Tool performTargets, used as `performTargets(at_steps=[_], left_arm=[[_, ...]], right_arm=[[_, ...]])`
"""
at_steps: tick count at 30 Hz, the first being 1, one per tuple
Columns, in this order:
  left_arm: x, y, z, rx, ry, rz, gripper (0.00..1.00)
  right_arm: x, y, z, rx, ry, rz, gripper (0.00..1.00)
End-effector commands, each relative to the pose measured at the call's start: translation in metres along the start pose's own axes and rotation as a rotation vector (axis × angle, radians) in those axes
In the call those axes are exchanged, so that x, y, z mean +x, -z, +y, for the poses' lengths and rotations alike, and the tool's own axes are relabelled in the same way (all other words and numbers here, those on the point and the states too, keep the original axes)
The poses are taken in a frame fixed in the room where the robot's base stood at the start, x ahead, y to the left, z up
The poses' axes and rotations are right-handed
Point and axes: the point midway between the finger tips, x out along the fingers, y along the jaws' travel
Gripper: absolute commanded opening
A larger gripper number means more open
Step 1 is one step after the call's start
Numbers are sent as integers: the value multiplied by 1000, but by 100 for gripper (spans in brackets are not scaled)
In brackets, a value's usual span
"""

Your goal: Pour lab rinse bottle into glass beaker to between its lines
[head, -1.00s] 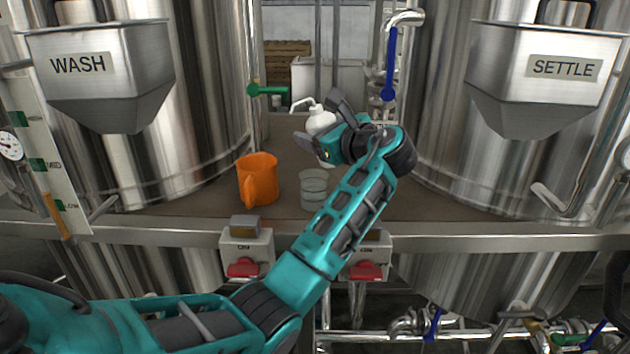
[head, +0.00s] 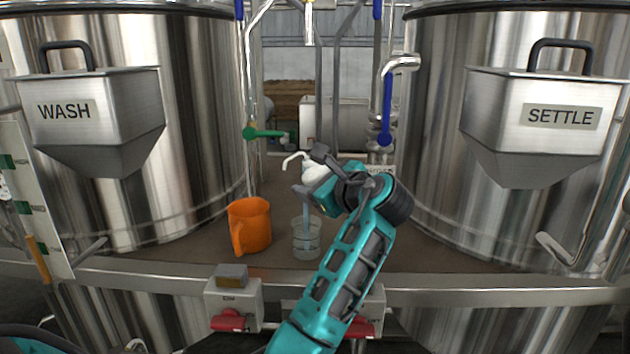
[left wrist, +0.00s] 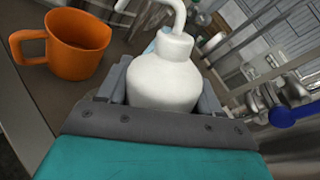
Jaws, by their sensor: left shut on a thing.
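The white lab rinse bottle (head: 316,173), with a thin bent spout, is held above and slightly right of the glass beaker (head: 306,247). My left gripper (head: 312,178) is shut on it. In the left wrist view the bottle (left wrist: 165,75) sits between the fingers (left wrist: 160,88). A thin pale-blue streak, looking like liquid, runs from below the bottle down into the beaker. The beaker stands upright on the brown deck and has faint pale lines; its liquid level is too small to tell. My right gripper is not in view.
An orange jug (head: 249,225) stands just left of the beaker; it also shows in the left wrist view (left wrist: 77,44). The WASH tank (head: 205,130) and SETTLE tank (head: 435,150) flank the deck. A switch box (head: 233,302) hangs at the front edge.

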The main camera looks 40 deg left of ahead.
Motion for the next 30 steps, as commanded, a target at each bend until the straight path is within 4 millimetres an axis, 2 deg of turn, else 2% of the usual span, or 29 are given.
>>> performTargets(at_steps=[30], left_arm=[[-2,10,-5,-180,2,85,24]], right_arm=[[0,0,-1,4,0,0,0]])
